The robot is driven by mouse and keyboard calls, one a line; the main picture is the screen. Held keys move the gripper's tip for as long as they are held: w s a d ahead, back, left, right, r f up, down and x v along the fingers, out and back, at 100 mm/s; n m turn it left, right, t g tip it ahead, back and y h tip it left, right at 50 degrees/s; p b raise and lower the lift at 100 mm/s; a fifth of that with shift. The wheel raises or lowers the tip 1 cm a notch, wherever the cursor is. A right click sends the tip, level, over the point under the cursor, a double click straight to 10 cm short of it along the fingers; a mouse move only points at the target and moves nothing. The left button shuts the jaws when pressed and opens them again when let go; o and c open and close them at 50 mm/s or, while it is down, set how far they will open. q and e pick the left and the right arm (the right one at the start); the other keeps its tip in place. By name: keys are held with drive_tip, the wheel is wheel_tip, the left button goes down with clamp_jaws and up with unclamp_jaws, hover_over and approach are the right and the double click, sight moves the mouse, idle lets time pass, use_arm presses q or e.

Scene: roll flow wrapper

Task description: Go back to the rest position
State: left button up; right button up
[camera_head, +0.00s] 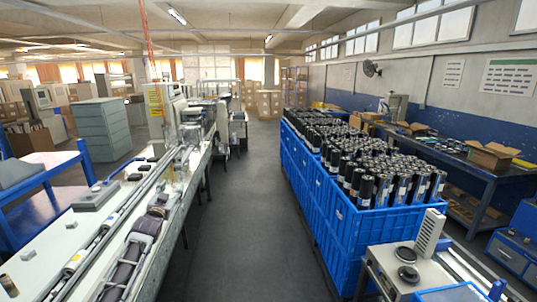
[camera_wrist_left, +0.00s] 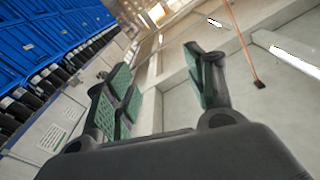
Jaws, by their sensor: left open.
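My left gripper (camera_wrist_left: 160,72) shows in the left wrist view. Its green-padded fingers are spread apart with nothing between them. Past the fingers are the ceiling, a wall and, at upper left, blue crates tilted in the picture. I cannot make out either gripper in the head view. My right gripper shows in neither view.
At left a long wrapping machine (camera_head: 110,230) carries rails and dark rolls. At right, blue crates (camera_head: 345,235) are packed with several dark rolls (camera_head: 375,185). A grey floor aisle (camera_head: 240,220) between them is clear. A workbench (camera_head: 465,155) lines the right wall.

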use_arm(q)
drive_tip(key=s+d+f+g, duration=0.15)
drive_tip(key=s+f, duration=0.35)
drive_tip(key=f, duration=0.8)
drive_tip(key=s+d+f+g, duration=0.1)
drive_tip(key=s+f+g, duration=0.25)
drive_tip(key=f, duration=1.05)
drive_tip(key=s+d+f+g, duration=0.15)
drive_tip(key=s+f, duration=0.45)
drive_tip(key=f, duration=0.7)
drive_tip(key=s+f+g, duration=0.2)
drive_tip(key=s+f, duration=0.7)
drive_tip(key=f, duration=0.3)
drive_tip(key=s+d+f+g+h, duration=0.1)
drive_tip(key=s+d+f+g, duration=0.1)
drive_tip(key=s+f, duration=0.9)
drive_tip(key=s+d+f+g, duration=0.3)
drive_tip(key=s+f, duration=0.4)
drive_tip(key=s, duration=0.8)
drive_tip(key=s+d+f+g, duration=0.2)
drive_tip(key=s+f, duration=0.1)
drive_tip(key=s, duration=1.1)
drive_tip(key=s+d+f+g, duration=0.1)
drive_tip(key=s+f, duration=0.3)
drive_tip(key=s, duration=0.9)
drive_tip(key=shift+s+d+n+g, duration=0.35)
drive_tip(key=shift+n+g, duration=0.05)
drive_tip(key=shift+g, duration=0.15)
drive_tip(key=shift+f, duration=0.15)
